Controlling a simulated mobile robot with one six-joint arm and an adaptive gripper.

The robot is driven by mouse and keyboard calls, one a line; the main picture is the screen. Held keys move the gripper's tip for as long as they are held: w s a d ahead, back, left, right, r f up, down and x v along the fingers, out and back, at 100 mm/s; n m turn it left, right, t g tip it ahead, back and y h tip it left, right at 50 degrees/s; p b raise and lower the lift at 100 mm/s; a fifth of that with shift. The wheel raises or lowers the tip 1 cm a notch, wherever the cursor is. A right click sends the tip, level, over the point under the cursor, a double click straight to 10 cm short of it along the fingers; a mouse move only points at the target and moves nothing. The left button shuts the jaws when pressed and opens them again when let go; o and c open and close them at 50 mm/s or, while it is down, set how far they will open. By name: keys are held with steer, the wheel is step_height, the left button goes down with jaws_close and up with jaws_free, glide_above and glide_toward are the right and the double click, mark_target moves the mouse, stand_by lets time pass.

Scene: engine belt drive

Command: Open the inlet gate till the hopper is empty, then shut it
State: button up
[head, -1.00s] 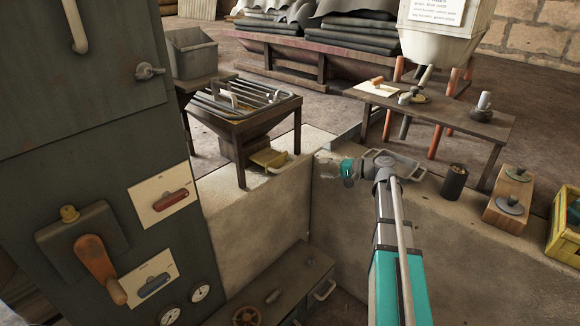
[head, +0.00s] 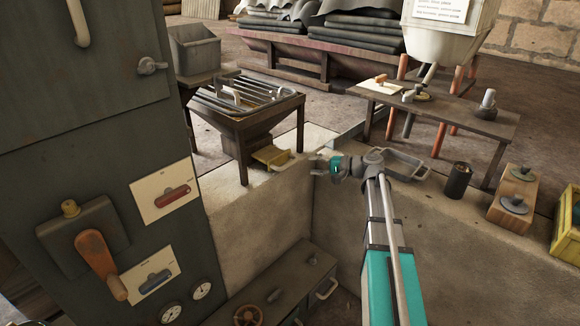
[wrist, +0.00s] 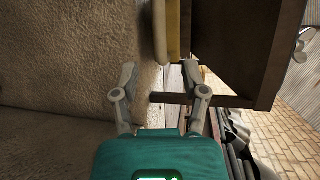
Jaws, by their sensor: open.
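My gripper (head: 317,165) is open and empty above the top of the low wall, right of the dark hopper stand (head: 243,130) with bars across its top. In the wrist view its two fingers (wrist: 160,74) are spread apart with nothing between them. A yellow piece (head: 271,157) sticks out low at the front of that stand, left of my gripper and apart from it. A yellow strip beside the dark wooden box in the wrist view (wrist: 173,30) looks like the same piece. A pale hopper (head: 446,38) with a sign stands at upper right. I cannot tell which part is the inlet gate.
A shallow metal tray (head: 405,166), a dark can (head: 458,180) and a wooden block with knobs (head: 513,195) stand along the wall top, right of my gripper. A control cabinet (head: 75,150) fills the left side. A small table (head: 455,113) stands behind.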

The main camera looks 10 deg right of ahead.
mark_target(292, 164)
steer(key=b+x, duration=0.1)
steer(key=x, duration=0.8)
jaws_close()
stand_by(0.4)
